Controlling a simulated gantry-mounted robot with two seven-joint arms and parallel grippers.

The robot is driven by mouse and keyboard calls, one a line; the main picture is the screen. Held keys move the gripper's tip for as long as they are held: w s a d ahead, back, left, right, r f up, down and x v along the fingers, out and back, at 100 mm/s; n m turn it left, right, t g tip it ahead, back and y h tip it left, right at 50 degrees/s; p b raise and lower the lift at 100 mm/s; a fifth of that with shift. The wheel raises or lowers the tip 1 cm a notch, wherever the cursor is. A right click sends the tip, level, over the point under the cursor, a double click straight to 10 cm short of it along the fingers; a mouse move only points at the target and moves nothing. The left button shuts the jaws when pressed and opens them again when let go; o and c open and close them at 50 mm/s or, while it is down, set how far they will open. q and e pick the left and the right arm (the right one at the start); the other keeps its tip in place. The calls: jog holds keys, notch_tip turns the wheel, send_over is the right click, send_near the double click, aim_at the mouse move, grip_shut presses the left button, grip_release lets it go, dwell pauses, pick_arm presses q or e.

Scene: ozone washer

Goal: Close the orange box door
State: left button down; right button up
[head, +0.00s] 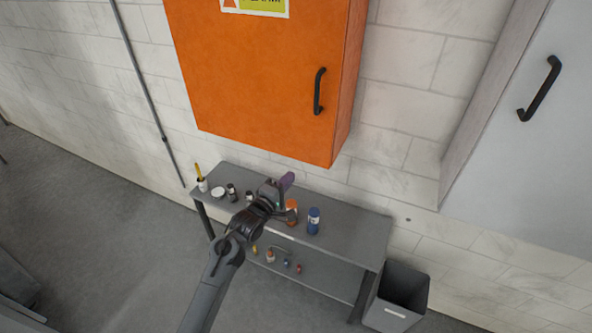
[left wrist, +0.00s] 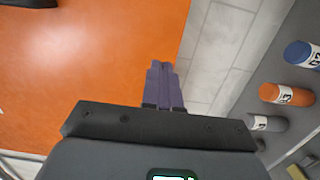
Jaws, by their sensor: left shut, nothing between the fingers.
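The orange box (head: 265,70) hangs on the tiled wall. Its front door has a black bar handle (head: 319,91) near the right edge, and I see no gap between door and box. The orange face also fills the left of the left wrist view (left wrist: 80,55), with part of the dark handle (left wrist: 28,3) at the top edge. My left gripper (head: 286,181) is below the box, over the grey bench. Its purple fingers (left wrist: 164,82) are shut together and empty, apart from the handle. My right gripper is out of view.
The grey bench (head: 350,228) stands under the box with several bottles, including a blue one (head: 313,220) and an orange one (head: 291,211). A grey bin (head: 398,296) is at its right end. A pale cabinet (head: 540,150) with a black handle is at the right.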

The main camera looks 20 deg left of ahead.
pick_arm(q)
jog(key=shift+w+d, duration=0.15)
jog(key=shift+w, duration=1.1)
jog(key=shift+w+d, duration=0.15)
jog(key=shift+w, duration=1.05)
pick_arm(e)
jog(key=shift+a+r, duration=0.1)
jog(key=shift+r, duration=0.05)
